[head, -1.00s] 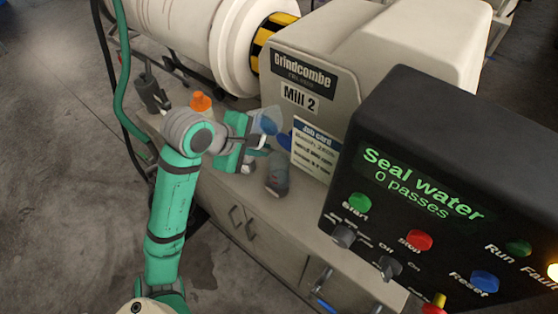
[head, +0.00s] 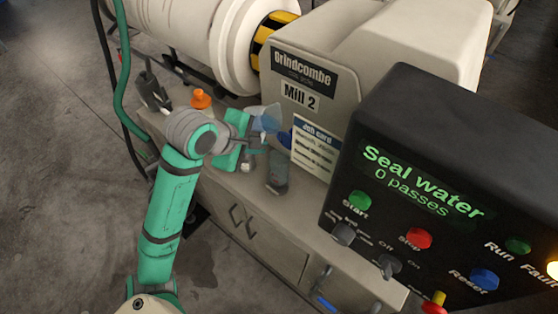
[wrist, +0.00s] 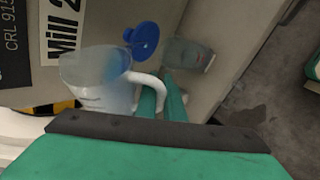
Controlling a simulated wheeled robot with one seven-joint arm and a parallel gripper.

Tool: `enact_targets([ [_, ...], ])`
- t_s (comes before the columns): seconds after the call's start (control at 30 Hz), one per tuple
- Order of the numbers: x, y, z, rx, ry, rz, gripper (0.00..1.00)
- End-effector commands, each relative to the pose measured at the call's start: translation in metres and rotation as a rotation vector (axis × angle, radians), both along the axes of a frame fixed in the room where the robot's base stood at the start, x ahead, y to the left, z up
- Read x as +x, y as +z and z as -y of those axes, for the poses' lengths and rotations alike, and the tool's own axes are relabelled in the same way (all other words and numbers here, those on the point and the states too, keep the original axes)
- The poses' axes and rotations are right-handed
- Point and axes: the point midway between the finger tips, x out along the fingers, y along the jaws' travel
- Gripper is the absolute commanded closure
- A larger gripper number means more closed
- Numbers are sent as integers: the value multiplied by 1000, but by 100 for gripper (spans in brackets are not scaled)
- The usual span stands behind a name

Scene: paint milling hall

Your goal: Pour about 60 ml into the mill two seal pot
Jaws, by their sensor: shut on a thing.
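A clear jug (head: 264,119) with bluish liquid is in front of the mill housing; in the wrist view the jug (wrist: 100,80) shows its white handle (wrist: 150,82). My gripper (head: 243,142) is shut on that handle. The jug looks strongly tilted, its mouth toward the right along the mill. The small grey see-through seal pot (head: 278,172) stands on the mill's ledge, below and right of the jug; it also shows in the wrist view (wrist: 188,56). I see no clear stream, and the pot's level is unclear. A blue round part (wrist: 142,38) sits above the pot.
The Mill 2 housing (head: 310,98) with a job card (head: 314,150) stands close behind. The control box (head: 450,150) at right reads "Seal water 0 passes". An orange part (head: 200,99) and a green hose (head: 122,70) are at left.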

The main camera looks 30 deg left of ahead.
Motion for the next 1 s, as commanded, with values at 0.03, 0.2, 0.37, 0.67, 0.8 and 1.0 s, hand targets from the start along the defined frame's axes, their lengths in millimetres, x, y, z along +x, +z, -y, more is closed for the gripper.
enact_targets([
  [0.03,1,0,1,2,-2,0,100],
  [0.2,3,0,2,7,-5,1,100],
  [0.37,3,1,2,13,-4,1,100],
  [0.67,3,-1,0,37,-1,4,100],
  [0.8,3,-2,-1,53,0,6,100],
  [1.0,3,-3,-2,79,0,8,100],
])
